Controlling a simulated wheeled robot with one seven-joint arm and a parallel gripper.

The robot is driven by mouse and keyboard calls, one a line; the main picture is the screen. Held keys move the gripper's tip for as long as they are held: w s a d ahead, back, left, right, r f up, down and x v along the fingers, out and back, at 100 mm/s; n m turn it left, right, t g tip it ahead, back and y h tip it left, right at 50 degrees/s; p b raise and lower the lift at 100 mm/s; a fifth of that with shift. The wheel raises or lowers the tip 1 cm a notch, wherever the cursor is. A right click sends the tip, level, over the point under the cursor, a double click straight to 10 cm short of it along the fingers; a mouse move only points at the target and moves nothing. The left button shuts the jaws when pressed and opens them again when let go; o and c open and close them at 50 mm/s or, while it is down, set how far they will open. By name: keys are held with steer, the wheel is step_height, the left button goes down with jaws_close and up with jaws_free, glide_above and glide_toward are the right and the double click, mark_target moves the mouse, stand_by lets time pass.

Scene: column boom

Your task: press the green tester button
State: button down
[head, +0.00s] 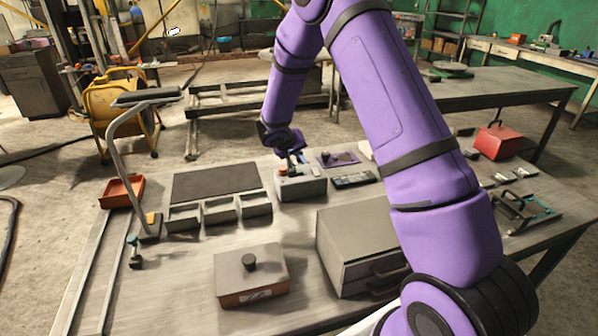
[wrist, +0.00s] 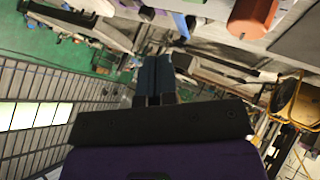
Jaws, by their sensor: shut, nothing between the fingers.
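The grey tester box (head: 303,187) stands near the middle of the table in the head view. A orange-red knob (head: 283,172) sits on its top at the left; an orange cylinder (wrist: 252,16), probably the same knob, shows large at the top right of the wrist view. My gripper (head: 292,160) is shut and empty, its tips low over the box top, just behind and right of the knob. The shut fingers also show in the wrist view (wrist: 154,78). I cannot clearly make out the green button; my fingers may hide it. Contact cannot be told.
Grey open bins (head: 220,210) stand left of the box, and a dark keypad-like piece (head: 354,180) lies right of it. A large grey drawer cabinet (head: 350,235) and a knobbed box (head: 248,275) stand nearer. A bent metal post (head: 117,165) rises at left.

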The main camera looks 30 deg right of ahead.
steer(key=shift+f, duration=1.95)
steer(key=shift+f, duration=0.1)
stand_by(0.5)
steer(key=shift+f, duration=0.3)
steer(key=shift+f, duration=0.45)
stand_by(0.8)
steer(key=shift+r, duration=0.9)
steer(key=shift+r, duration=2.5)
